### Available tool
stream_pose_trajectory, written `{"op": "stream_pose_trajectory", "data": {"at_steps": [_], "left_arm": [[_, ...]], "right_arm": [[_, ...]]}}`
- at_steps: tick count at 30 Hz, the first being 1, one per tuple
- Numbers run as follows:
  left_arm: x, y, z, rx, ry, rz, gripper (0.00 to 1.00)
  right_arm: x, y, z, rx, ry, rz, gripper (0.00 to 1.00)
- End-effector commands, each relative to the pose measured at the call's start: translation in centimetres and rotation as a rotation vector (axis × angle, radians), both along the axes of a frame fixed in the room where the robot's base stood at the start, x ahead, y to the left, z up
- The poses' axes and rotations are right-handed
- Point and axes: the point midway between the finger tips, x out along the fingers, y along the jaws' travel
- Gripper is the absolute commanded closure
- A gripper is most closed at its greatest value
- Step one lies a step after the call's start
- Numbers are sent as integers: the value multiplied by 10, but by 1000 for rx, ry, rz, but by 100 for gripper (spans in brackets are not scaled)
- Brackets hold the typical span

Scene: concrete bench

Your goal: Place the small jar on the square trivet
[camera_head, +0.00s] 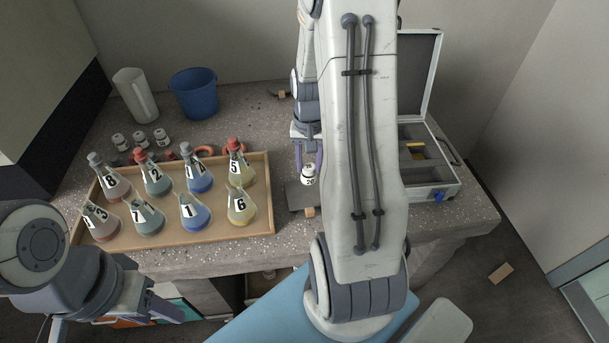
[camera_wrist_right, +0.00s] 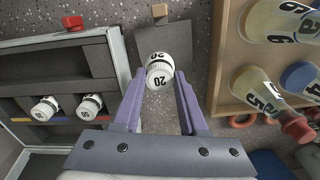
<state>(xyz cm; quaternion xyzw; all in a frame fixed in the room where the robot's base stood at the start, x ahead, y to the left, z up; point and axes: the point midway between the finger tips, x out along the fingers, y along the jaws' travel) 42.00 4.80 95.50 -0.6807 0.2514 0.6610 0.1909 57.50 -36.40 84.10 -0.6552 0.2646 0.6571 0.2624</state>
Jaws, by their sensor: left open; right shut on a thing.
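The small jar (camera_head: 309,174), white with a black 20, is between the fingers of my right gripper (camera_head: 307,155). In the right wrist view the jar (camera_wrist_right: 159,66) sits between the purple fingertips of the right gripper (camera_wrist_right: 160,78), which is shut on it. The dark grey square trivet (camera_head: 298,198) is under or just behind the jar; it also shows in the right wrist view (camera_wrist_right: 192,42). I cannot tell whether jar and trivet touch. My right arm hides part of the trivet. My left gripper (camera_head: 112,312) is open and empty at lower left, partly out of frame.
A wooden tray (camera_head: 245,239) of numbered flasks lies left of the trivet. An open case (camera_head: 437,190) stands on the right, with jars (camera_wrist_right: 90,106) inside. Several jars (camera_head: 140,138), a blue bucket (camera_head: 194,95) and a white pitcher (camera_head: 136,97) stand further back.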

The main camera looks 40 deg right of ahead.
Motion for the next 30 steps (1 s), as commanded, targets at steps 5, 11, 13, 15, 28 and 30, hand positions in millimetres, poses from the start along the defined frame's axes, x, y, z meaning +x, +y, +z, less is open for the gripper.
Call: {"op": "stream_pose_trajectory", "data": {"at_steps": [5, 11, 13, 15, 28, 30], "left_arm": [[0, 0, -1, 0, 0, 0, 50], [0, 0, -3, 0, 0, 0, 50], [0, 0, -4, 0, 0, 0, 50], [0, 0, -4, 0, 0, 0, 50], [0, 0, -5, 0, 0, 0, 50], [0, 0, -5, 0, 0, 0, 50]], "right_arm": [[8, 9, -10, 0, 0, 1, 100], [7, 9, -39, 1, 3, 1, 100], [7, 9, -45, 1, 1, 1, 100], [7, 9, -47, -1, -1, 1, 100], [8, 8, -49, -1, -1, 1, 28], [8, 8, -49, -1, -1, 1, 28]]}}
